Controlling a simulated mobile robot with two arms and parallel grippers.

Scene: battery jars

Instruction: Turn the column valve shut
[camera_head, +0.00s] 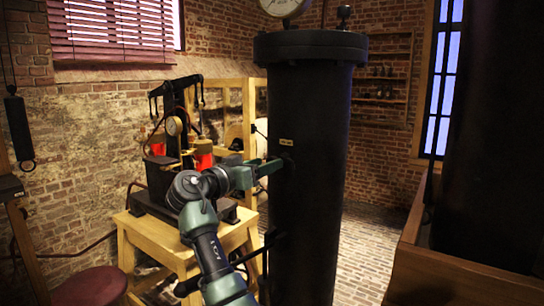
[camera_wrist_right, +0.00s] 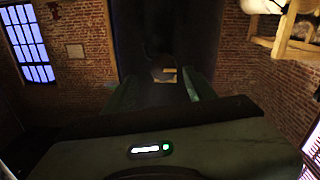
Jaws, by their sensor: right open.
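A tall black column (camera_head: 312,210) with a flanged top stands right of centre in the head view. A small pale label plate (camera_head: 287,142) is on its side, and it also shows in the right wrist view (camera_wrist_right: 168,75). A dark fitting (camera_head: 288,160), which looks like the valve, sits just below the plate; its shape and turn position are hard to make out. My right gripper (camera_head: 272,167) is open, its green fingers pointing at the column by this fitting. In the right wrist view the fingers (camera_wrist_right: 162,92) spread either side of the dark column area. I cannot tell contact.
A wooden table (camera_head: 150,232) with a black apparatus (camera_head: 160,185) and red jars (camera_head: 204,155) stands left of the column. A gauge (camera_head: 284,5) tops the column. A red stool (camera_head: 92,287) is lower left. A wooden-sided box (camera_head: 440,275) is at the right.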

